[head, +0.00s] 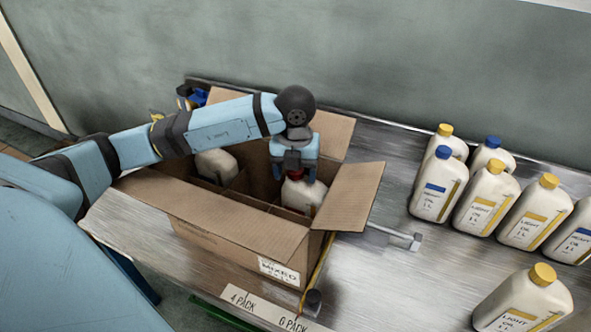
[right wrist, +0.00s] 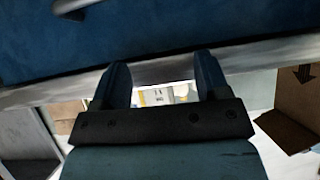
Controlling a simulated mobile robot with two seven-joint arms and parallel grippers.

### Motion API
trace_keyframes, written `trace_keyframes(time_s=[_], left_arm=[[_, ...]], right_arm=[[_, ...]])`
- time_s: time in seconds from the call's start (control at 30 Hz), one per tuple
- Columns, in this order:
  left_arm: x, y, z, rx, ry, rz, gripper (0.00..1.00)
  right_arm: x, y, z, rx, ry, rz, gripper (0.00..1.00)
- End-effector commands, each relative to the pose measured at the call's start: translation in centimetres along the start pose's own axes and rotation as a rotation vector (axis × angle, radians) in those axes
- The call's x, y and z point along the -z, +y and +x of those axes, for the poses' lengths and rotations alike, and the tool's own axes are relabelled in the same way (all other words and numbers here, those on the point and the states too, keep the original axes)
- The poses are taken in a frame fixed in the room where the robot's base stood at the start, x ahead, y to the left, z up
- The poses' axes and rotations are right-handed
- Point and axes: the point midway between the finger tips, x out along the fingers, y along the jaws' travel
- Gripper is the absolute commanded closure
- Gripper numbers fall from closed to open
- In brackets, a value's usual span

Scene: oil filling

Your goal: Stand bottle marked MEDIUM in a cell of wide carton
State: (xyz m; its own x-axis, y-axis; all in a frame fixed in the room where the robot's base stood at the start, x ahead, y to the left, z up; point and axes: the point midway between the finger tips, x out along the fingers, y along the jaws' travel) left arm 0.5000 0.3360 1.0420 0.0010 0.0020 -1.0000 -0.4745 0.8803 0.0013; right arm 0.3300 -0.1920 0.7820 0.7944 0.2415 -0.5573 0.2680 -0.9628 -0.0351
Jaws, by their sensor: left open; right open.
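The wide carton (head: 206,238), brown with its flaps folded out and a MIXED label (head: 279,271), stands on the metal table. A white bottle with a red cap (head: 297,196) stands inside at its right end. Its label is hidden, so I cannot read MEDIUM. My left gripper (head: 294,175) is open, pointing down around the red cap. Another white bottle (head: 217,166) stands in the carton further left, its top hidden by my arm. My right gripper (right wrist: 162,78) shows only in the right wrist view, open and with nothing between its fingers.
Several white bottles with yellow or blue caps stand at the right, including a near LIGHT one (head: 523,300). A metal stop (head: 414,242) lies right of the carton. A sign reading 4 PACK and 6 PACK (head: 268,305) marks the front edge.

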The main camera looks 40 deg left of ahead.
Motion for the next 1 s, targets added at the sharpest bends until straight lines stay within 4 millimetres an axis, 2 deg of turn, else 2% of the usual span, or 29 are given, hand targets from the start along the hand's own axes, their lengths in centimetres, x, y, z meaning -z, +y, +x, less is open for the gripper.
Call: trace_keyframes(time_s=[0.17,0.5,0.7,0.83,1.0], left_arm=[[-0.1,-0.1,-1.6,0.003,-0.003,0.001,0.31],[-0.1,-0.1,-9.2,0.006,-0.006,0.001,0.31],[-0.1,0.0,-12.7,0.004,-0.006,0.001,0.31],[0.0,0.0,-13.7,0.003,-0.004,0.000,0.31],[0.0,0.0,-14.0,0.002,-0.003,0.000,0.31]], right_arm=[[0.0,0.0,0.1,0.000,0.001,0.000,0.31],[-0.2,0.0,0.1,0.001,-0.002,0.002,0.31],[-0.1,-0.1,0.1,0.001,-0.002,0.003,0.31],[0.1,-0.1,0.0,0.001,0.001,0.002,0.31],[0.1,-0.1,0.0,0.001,0.004,0.001,0.31]])
